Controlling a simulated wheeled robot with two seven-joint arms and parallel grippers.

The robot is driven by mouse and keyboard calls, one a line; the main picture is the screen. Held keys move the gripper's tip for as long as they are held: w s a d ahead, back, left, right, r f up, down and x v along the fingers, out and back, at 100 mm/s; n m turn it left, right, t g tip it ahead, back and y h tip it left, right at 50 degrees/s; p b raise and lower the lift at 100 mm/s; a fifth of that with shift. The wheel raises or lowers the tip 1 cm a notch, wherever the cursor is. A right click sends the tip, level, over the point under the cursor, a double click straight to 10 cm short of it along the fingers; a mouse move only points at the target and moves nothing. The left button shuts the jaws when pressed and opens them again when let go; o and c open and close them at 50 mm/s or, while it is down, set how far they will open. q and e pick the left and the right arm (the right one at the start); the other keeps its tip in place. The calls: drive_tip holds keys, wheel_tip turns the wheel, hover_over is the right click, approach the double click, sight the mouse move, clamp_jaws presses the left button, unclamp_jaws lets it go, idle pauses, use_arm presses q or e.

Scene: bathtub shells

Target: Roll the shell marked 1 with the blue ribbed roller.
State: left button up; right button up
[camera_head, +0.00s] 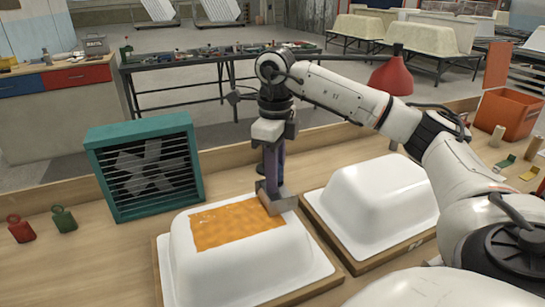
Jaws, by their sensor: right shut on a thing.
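A white tub-shaped shell (240,266) lies upside down on a wooden board at front centre, with a wet-looking orange patch (222,226) on its top. A second white shell (375,205) without a patch lies to its right. I cannot read a number on either. My right gripper (272,172) points down over the far right part of the patched shell, shut on a tool with a purple-blue handle (275,168). The tool's wide greyish head (277,203) is at the patch's right end and seems to touch it; its ribs cannot be made out. My left gripper is not in view.
A teal-framed fan (148,168) stands left behind the patched shell. A red weight-like object (20,230) and a green one (64,219) stand at far left. A red lamp shade (391,78) hangs behind my right arm. An orange crate (508,114) is at right.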

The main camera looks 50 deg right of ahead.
drive_tip(key=shift+w+a+p, duration=0.35)
drive_tip(key=shift+w+a, duration=0.05)
drive_tip(key=shift+a, duration=0.35)
drive_tip(key=shift+w+a+p, duration=0.3)
drive_tip(key=shift+w+a, duration=0.05)
drive_tip(key=shift+a, duration=0.4)
drive_tip(key=shift+w+a+f, duration=0.1)
drive_tip(key=shift+w+a, duration=0.4)
drive_tip(key=shift+a, duration=0.65)
drive_tip(key=shift+w+a+f, duration=0.1)
drive_tip(key=shift+w+a, duration=0.35)
drive_tip(key=shift+a, duration=0.65)
drive_tip(key=shift+w+a, duration=0.5)
drive_tip(key=shift+a, duration=0.65)
drive_tip(key=shift+w+a+r, duration=0.1)
drive_tip(key=shift+w+a, duration=0.65)
drive_tip(key=shift+a, duration=0.75)
drive_tip(key=shift+w+a+f, duration=0.1)
drive_tip(key=shift+w+a, duration=0.6)
drive_tip(key=shift+a, duration=0.8)
drive_tip(key=shift+w+a+r, duration=0.1)
drive_tip(key=shift+w+a, duration=0.65)
drive_tip(key=shift+a, duration=0.75)
wheel_tip(320, 180, up, 6)
drive_tip(key=shift+r, duration=0.15)
drive_tip(key=shift+w+d, duration=0.1)
